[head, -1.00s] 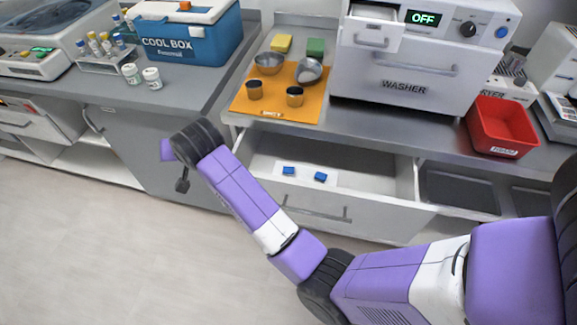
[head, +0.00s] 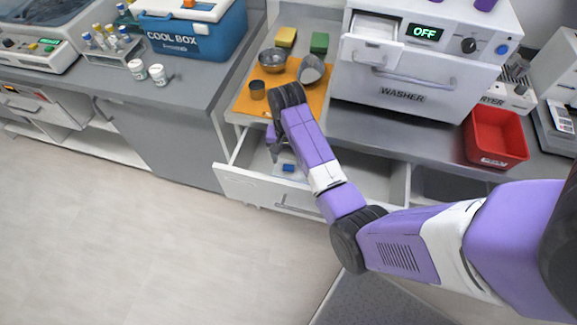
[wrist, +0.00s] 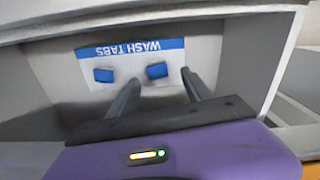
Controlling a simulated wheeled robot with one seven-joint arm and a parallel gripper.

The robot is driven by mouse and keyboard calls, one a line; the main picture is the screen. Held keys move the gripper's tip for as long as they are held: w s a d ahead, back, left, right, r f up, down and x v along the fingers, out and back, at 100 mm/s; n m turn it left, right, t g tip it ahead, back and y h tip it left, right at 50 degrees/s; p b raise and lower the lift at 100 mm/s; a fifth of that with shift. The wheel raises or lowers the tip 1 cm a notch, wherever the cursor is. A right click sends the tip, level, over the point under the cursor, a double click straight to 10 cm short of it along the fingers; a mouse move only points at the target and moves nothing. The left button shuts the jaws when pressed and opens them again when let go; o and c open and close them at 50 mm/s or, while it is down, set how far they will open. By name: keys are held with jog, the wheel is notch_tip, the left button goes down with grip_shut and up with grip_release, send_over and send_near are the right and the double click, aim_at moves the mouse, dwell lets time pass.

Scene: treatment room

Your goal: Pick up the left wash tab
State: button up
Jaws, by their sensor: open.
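Two blue wash tabs lie on a white label sheet in the open drawer. The wrist view is turned round, with the label's lettering upside down, so the left wash tab (wrist: 157,70) is on the right there and the other wash tab (wrist: 103,75) on the left. In the head view the left tab (head: 289,167) shows beside my arm; the other appears hidden behind the arm. My gripper (head: 274,153) is open and empty, pointing down into the drawer. In the wrist view its fingers (wrist: 160,79) reach toward the left tab, which appears between them; contact cannot be told.
The drawer (head: 250,187) has walls on all sides. Above it, the counter carries an orange mat (head: 243,104) with metal bowls and cups, close to my arm. The washer (head: 425,75) and a red bin (head: 497,138) stand to the right.

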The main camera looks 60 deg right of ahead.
aim_at(288, 167)
jog(key=f, duration=0.4)
jog(key=shift+s, duration=0.2)
jog(key=shift+c, duration=0.5)
grip_shut()
